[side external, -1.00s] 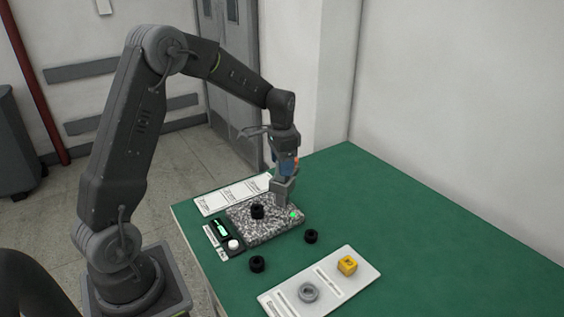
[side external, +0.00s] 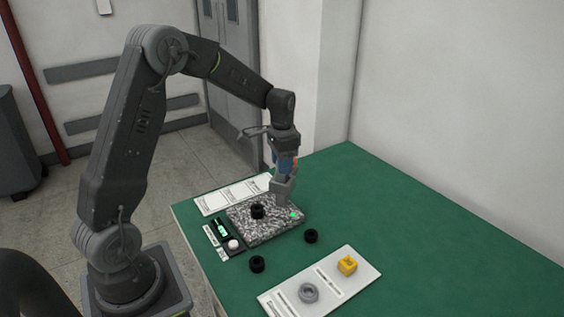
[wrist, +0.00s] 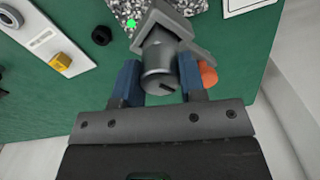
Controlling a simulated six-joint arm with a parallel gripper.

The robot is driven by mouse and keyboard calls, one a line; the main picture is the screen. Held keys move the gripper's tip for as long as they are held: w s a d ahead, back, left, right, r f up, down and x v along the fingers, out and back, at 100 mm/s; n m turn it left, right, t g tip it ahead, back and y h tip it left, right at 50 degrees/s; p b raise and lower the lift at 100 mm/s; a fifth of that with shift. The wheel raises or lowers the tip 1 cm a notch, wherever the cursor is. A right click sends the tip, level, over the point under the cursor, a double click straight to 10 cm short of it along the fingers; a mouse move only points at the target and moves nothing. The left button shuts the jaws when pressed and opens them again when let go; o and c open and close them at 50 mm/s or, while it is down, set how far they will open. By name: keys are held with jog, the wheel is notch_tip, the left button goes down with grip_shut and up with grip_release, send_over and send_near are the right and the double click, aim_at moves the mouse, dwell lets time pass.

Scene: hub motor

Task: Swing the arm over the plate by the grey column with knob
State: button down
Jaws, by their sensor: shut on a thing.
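The speckled granite plate (side external: 262,228) lies on the green table, with a black round part (side external: 258,211) standing on it. The grey column (side external: 283,192) stands at the plate's far right corner. It also shows in the wrist view (wrist: 159,62), reaching up between my fingers. An orange knob (wrist: 208,74) sits beside the column, partly hidden behind my right finger. My gripper (wrist: 160,82) has blue fingers on both sides of the column and is shut on it. In the side view my gripper (side external: 285,165) is above the plate's far corner. A green light (side external: 295,214) glows near the column.
A white card (side external: 300,290) holds a grey ring (side external: 308,292) and a yellow block (side external: 347,265). Two black round parts (side external: 257,264) (side external: 311,236) lie on the table. A small display box (side external: 221,229) and a white sheet (side external: 232,194) border the plate. The table's right side is clear.

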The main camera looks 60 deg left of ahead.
jog(key=n, duration=0.3)
jog(key=shift+n, duration=0.3)
jog(key=n, duration=0.3)
jog(key=shift+r+n, duration=0.1)
jog(key=shift+n, duration=0.2)
jog(key=n, duration=1.4)
jog(key=shift+n, duration=0.3)
jog(key=n, duration=0.3)
jog(key=shift+n, duration=2.2)
jog(key=c, duration=0.7)
grip_release()
